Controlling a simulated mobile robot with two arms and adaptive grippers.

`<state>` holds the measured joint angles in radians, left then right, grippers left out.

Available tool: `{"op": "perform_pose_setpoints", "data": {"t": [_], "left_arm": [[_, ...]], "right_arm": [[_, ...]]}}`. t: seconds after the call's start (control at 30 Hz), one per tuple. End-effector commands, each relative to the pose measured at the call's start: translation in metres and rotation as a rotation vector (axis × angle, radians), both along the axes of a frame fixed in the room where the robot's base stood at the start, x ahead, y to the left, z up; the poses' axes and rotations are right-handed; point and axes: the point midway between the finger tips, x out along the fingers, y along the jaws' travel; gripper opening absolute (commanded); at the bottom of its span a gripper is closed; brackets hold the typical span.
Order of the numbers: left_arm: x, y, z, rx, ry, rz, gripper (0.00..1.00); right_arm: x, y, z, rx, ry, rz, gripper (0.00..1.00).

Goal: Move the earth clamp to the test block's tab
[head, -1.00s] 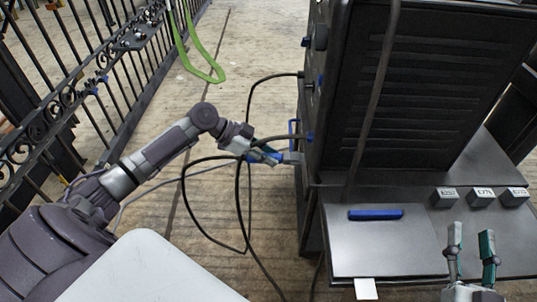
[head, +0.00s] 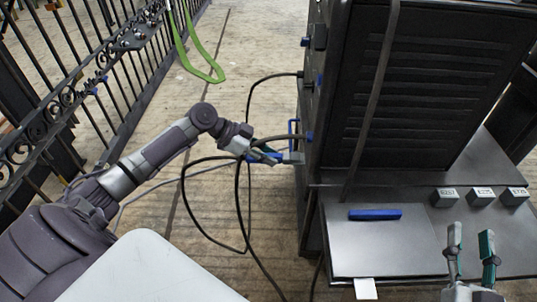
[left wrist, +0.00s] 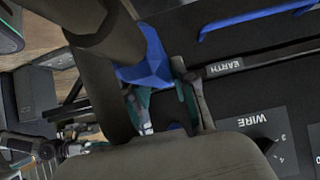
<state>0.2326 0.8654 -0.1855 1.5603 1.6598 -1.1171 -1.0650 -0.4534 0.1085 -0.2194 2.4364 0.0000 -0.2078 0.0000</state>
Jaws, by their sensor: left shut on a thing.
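My left gripper (head: 268,156) is shut on the blue earth clamp (left wrist: 148,62), beside the left face of the dark machine. The dark cable from the clamp crosses the left wrist view and hides part of the gripper. My right gripper (head: 471,250) is open and empty above the low shelf. Small grey blocks with white labels (head: 445,197) stand on that shelf. I cannot tell which thing is the test block's tab.
The machine (head: 430,90) stands at the right. A grey plate (head: 385,255) with a blue bar (head: 375,214) lies in front of it. Black cables (head: 240,210) loop over the floor. A railing (head: 75,80) runs at the left, with open floor between.

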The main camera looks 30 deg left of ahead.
Motion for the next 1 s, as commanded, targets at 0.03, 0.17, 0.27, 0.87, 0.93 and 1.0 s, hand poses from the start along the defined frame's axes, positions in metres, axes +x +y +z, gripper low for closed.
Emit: {"op": "perform_pose_setpoints", "data": {"t": [0.03, 0.17, 0.27, 0.87, 0.93, 1.0], "left_arm": [[0.000, 0.003, 0.000, 0.004, 0.000, 0.002, 0.00], [-0.001, 0.004, 0.000, 0.004, 0.001, 0.002, 0.00], [-0.002, 0.006, 0.000, 0.006, 0.002, 0.002, 0.00], [-0.007, 0.013, 0.000, 0.002, 0.001, 0.003, 0.00], [-0.008, 0.015, 0.000, 0.001, 0.002, 0.002, 0.00], [-0.010, 0.017, 0.000, 0.001, 0.002, 0.002, 0.00]], "right_arm": [[0.000, 0.000, 0.000, 0.000, -0.001, 0.000, 0.40], [0.000, 0.000, 0.001, 0.001, -0.004, 0.000, 0.40], [0.000, 0.000, 0.001, 0.001, -0.006, 0.000, 0.40], [-0.001, 0.000, 0.003, 0.006, -0.021, 0.001, 0.40], [-0.001, 0.000, 0.005, 0.008, -0.028, 0.001, 0.40], [-0.001, 0.000, 0.006, 0.009, -0.034, 0.001, 0.40]]}}
